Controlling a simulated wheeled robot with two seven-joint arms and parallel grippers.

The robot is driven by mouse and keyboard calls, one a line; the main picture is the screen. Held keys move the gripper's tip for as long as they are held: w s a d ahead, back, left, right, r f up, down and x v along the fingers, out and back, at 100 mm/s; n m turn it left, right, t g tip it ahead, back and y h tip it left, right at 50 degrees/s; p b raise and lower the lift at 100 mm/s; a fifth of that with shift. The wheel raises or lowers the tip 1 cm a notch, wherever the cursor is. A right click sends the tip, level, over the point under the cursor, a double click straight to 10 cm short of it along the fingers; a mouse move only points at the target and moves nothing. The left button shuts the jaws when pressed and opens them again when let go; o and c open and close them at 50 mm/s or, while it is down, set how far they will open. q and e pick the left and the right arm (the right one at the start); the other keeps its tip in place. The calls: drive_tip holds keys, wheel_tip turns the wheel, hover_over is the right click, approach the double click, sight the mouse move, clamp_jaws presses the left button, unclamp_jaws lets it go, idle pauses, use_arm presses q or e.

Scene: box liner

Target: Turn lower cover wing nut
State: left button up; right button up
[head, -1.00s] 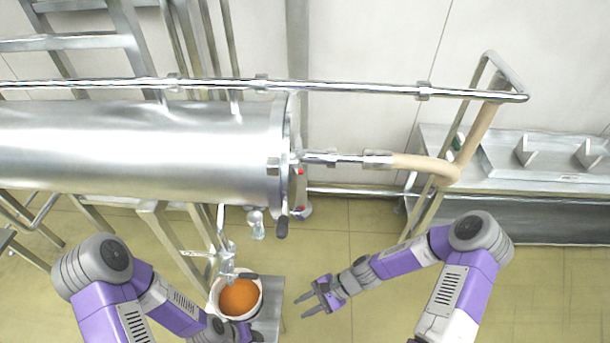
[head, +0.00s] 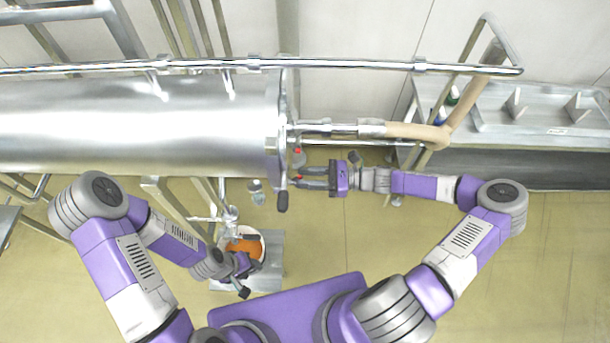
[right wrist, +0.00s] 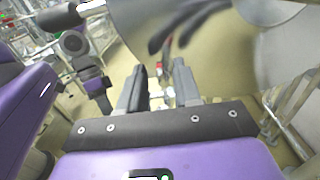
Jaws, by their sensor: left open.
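The steel cylinder (head: 130,125) ends at the right in a round cover (head: 283,130). Small red-marked fittings (head: 297,152) and a dark handle (head: 282,201) sit at the cover's lower edge. I cannot tell for sure which part is the lower wing nut. My right gripper (head: 303,177) is open, its fingers pointing left just beside the cover's lower edge. In the right wrist view a red piece (right wrist: 160,67) shows beyond the gap between the fingers (right wrist: 160,88); contact cannot be told. My left gripper (head: 243,278) is open beside the bucket.
A white bucket (head: 263,246) with orange contents stands on a small metal stand (head: 272,262) below the cylinder. A rail (head: 340,64) runs above, and a beige hose (head: 415,132) joins at the right. A metal bench (head: 540,125) stands at the far right.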

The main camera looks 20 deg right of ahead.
drive_tip(key=shift+w+a, duration=0.15)
drive_tip(key=shift+a, duration=0.35)
drive_tip(key=shift+c, duration=0.5)
clamp_jaws()
drive_tip(key=shift+n, duration=0.3)
drive_tip(key=shift+s+a+f+n+b, duration=0.15)
drive_tip(key=shift+s+f+n, duration=0.3)
drive_tip(key=shift+n, duration=2.6)
drive_tip(key=shift+s+a+f+n+b, duration=0.1)
drive_tip(key=shift+s+f+n+b, duration=0.25)
drive_tip(key=shift+n, duration=2.75)
drive_tip(key=shift+s+a+f+n, duration=0.1)
drive_tip(key=shift+s+f+n, duration=0.35)
drive_tip(key=shift+n, duration=2.6)
drive_tip(key=shift+w+f, duration=0.1)
